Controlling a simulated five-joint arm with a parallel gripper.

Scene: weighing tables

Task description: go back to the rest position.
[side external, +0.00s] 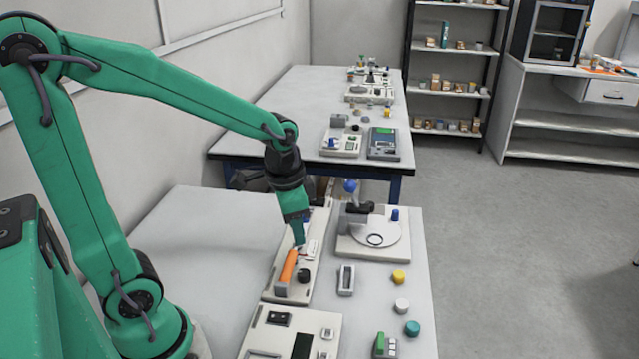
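A dark round knob (304,275) sits beside the orange piece.
Right of my gripper stands a device with a round plate (378,242) and a blue-topped post (350,187). Yellow (398,277), white (402,305) and teal (412,328) round pieces lie at the table's right. The table's left side (205,235) is bare.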

